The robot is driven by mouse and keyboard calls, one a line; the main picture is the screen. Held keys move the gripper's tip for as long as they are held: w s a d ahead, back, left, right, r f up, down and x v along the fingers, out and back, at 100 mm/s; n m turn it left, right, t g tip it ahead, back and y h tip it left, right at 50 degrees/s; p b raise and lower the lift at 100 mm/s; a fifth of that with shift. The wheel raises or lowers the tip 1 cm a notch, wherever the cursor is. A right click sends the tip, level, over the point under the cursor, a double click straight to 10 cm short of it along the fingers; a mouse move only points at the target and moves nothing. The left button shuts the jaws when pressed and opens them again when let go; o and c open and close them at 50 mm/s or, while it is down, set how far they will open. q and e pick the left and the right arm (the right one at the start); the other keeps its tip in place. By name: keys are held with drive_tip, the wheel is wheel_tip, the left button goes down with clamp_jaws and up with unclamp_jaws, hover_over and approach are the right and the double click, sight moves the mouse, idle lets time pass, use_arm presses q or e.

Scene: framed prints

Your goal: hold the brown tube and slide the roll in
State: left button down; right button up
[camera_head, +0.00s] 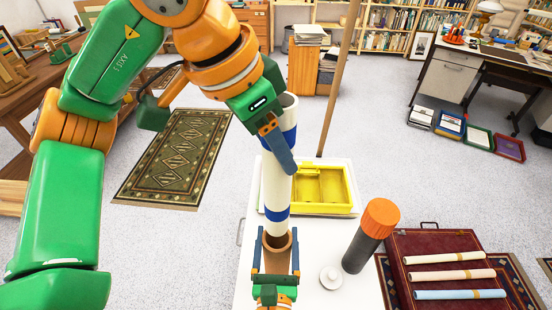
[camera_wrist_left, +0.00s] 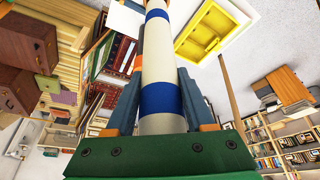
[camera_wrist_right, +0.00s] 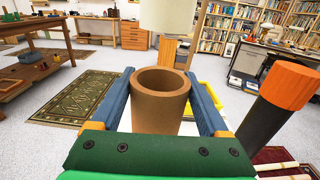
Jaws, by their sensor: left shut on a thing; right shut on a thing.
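The white roll with blue bands (camera_head: 275,184) stands near upright in my left gripper (camera_head: 279,148), which is shut around it near its upper part. The left wrist view shows the roll (camera_wrist_left: 160,66) between both fingers. My right gripper (camera_head: 276,262) is shut on the brown tube (camera_head: 277,256), holding it upright with its open mouth up. In the right wrist view the tube (camera_wrist_right: 161,105) looks empty, and the roll's lower end (camera_wrist_right: 168,17) is above and beyond the mouth, apart from it. In the head view the roll's lower end overlaps the tube's far rim.
A white table (camera_head: 252,290) bears a yellow tray (camera_head: 345,207), a dark cylinder with an orange cap (camera_head: 371,236) and a small white round thing (camera_head: 331,278). A dark red case (camera_head: 440,250) with several rolls lies at the right. A wooden pole (camera_head: 338,85) stands behind.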

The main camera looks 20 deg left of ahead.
sight(275, 216)
use_arm(q)
drive_tip(key=shift+m, duration=0.4)
drive_tip(key=shift+f, duration=8.45)
drive_tip(key=shift+c, duration=0.9)
unclamp_jaws()
